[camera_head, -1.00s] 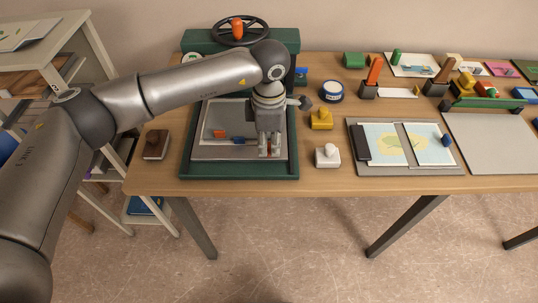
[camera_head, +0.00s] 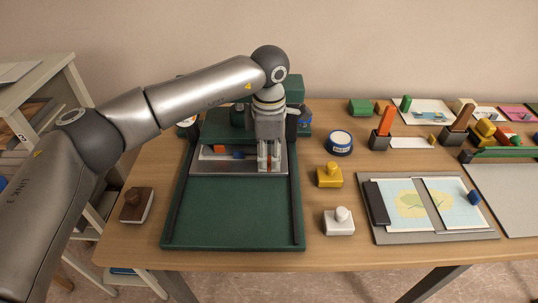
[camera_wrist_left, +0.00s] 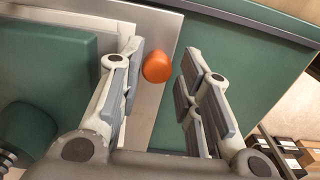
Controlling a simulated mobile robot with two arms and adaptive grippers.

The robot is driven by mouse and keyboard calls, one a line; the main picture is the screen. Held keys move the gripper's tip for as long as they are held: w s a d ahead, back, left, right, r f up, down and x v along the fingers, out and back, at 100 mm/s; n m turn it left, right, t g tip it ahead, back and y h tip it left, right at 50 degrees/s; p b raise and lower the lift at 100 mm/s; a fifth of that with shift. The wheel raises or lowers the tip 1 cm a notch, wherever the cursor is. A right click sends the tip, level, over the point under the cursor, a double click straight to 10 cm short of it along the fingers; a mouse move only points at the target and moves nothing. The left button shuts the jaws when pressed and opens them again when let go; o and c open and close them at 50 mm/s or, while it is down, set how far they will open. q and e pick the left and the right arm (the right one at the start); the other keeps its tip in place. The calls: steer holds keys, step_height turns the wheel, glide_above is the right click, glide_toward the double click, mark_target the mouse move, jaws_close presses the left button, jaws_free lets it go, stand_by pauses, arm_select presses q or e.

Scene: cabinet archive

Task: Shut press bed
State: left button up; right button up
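The press (camera_head: 232,215) is a green frame with dark side rails on the wooden table. Its grey bed (camera_head: 212,165) lies at the back of the frame, partly under the dark green press head (camera_head: 240,117). My left gripper (camera_head: 269,163) points down at the bed's front right part. In the left wrist view the fingers (camera_wrist_left: 163,65) are apart, with an orange knob (camera_wrist_left: 157,68) between them, close to the left finger; I see a gap at the right one. The forearm hides the upper press. My right gripper is not in view.
Red and blue pieces (camera_head: 219,149) lie on the bed. A brown stamp (camera_head: 136,205) stands left of the press; a yellow stamp (camera_head: 329,175), a white stamp (camera_head: 339,221) and a round blue tin (camera_head: 339,142) stand right. The front of the green frame is bare.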

arm_select(q)
steer(key=shift+o, duration=0.6)
steer(key=shift+w+f, duration=0.1)
steer(key=shift+r, duration=0.2)
step_height(320, 180, up, 12)
steer(key=shift+f, duration=0.2)
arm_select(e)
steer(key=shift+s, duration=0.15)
